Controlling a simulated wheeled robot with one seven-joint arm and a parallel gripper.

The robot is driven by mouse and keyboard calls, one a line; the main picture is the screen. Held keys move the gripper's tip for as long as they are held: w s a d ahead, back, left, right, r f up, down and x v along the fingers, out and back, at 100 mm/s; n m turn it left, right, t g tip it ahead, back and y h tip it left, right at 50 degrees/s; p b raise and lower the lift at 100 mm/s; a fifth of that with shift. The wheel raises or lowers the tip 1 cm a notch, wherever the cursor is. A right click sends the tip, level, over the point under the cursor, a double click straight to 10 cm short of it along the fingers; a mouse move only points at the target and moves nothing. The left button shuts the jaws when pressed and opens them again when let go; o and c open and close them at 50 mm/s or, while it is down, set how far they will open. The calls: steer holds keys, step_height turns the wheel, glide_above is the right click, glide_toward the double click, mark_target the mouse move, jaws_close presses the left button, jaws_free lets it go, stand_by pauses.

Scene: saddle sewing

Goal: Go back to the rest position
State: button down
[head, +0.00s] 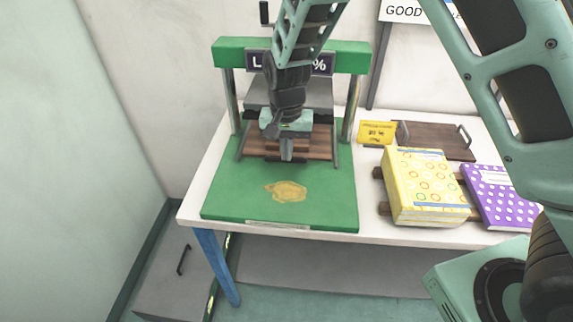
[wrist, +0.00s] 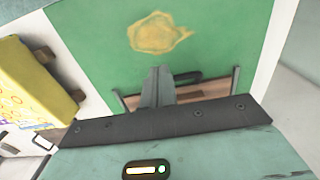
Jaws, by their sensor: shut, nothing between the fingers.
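My gripper (head: 287,155) is shut and empty. In the head view it points down over the back part of the green press, in front of a brown wooden board (head: 318,143). In the wrist view the closed fingers (wrist: 157,80) show above the green base, with part of the wooden board (wrist: 200,90) behind them. The green press (head: 222,195) stands on the white table, with a green crossbar (head: 228,52) on metal posts. A tan patch (head: 287,191) lies flat on its green base; it also shows in the wrist view (wrist: 158,33). I cannot tell whether the fingers touch anything.
A yellow patterned book (head: 425,185) and a purple dotted book (head: 498,195) lie on the right of the white table (head: 375,228). Behind them are a yellow card (head: 376,133) and a brown board with handles (head: 432,138). A grey drawer unit (head: 170,275) stands below left.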

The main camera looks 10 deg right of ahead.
steer(key=s+a+r+n+y, duration=0.1)
steer(key=s+r+n, duration=0.2)
steer(key=s+r, duration=0.3)
steer(key=s+a+r+n, duration=0.2)
steer(key=s+r+n, duration=0.15)
steer(key=s, duration=0.55)
steer(key=s+d+r+n, duration=0.1)
steer(key=s+d+n, duration=0.1)
steer(key=s, duration=0.4)
steer(key=s+d+r+n, duration=0.2)
steer(key=s+n, duration=0.1)
steer(key=s, duration=0.4)
steer(key=shift+s+b, duration=0.2)
steer(key=shift+b, duration=0.1)
